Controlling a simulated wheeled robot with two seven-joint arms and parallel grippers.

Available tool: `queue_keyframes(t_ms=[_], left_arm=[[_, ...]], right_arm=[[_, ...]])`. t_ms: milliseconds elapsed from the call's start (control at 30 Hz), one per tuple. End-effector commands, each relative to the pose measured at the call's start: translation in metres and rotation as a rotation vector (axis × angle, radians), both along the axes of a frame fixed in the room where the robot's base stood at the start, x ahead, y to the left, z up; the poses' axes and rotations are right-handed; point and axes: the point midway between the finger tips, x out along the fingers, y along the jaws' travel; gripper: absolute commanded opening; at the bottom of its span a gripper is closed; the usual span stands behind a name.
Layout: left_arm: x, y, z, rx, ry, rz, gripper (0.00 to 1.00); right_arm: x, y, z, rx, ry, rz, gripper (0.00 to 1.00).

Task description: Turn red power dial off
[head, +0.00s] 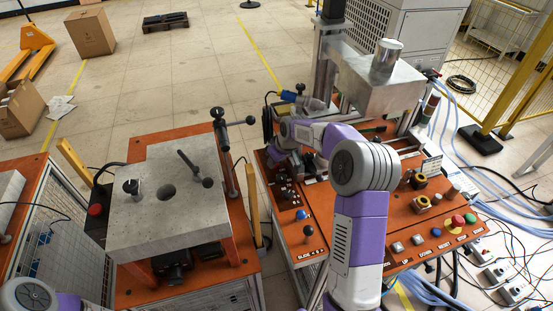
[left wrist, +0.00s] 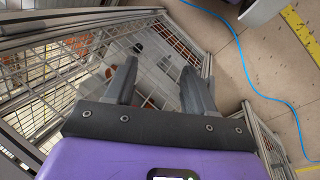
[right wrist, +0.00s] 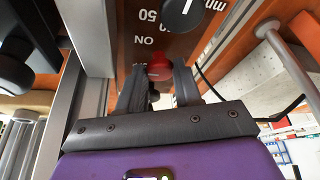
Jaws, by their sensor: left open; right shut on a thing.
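The red power dial (right wrist: 159,68) sits on the brown panel in the right wrist view, beside a printed "ON" label. My right gripper (right wrist: 161,83) is shut on it, with one finger on each side; the dial's pointer setting cannot be read. In the head view my right arm reaches over the orange machine to its rear left panel, and the dial is hidden there. My left gripper (left wrist: 160,88) is open and empty above a wire-mesh cage in the left wrist view.
A black dial (right wrist: 183,12) is close by on the same panel. A metal post stands left of my right gripper and a grey rod to its right. A steel block (head: 160,212) on an orange stand is left of the machine. Cardboard boxes (head: 92,32) are farther back.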

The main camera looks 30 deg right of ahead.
Motion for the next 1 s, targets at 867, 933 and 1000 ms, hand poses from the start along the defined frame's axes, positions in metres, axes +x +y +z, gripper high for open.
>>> queue_keyframes(t_ms=[867,933,1000], left_arm=[[0.0,0.0,0.001,0.0,0.0,0.0,0.54],[0.0,0.0,0.003,0.0,0.0,0.0,0.54],[0.0,0.0,0.005,0.0,0.0,0.0,0.54]], right_arm=[[-0.001,-0.001,0.004,-0.001,0.0,0.002,0.59],[-0.004,-0.001,0.011,-0.001,-0.001,0.002,0.59],[-0.008,-0.002,0.022,0.0,-0.002,0.002,0.59]])
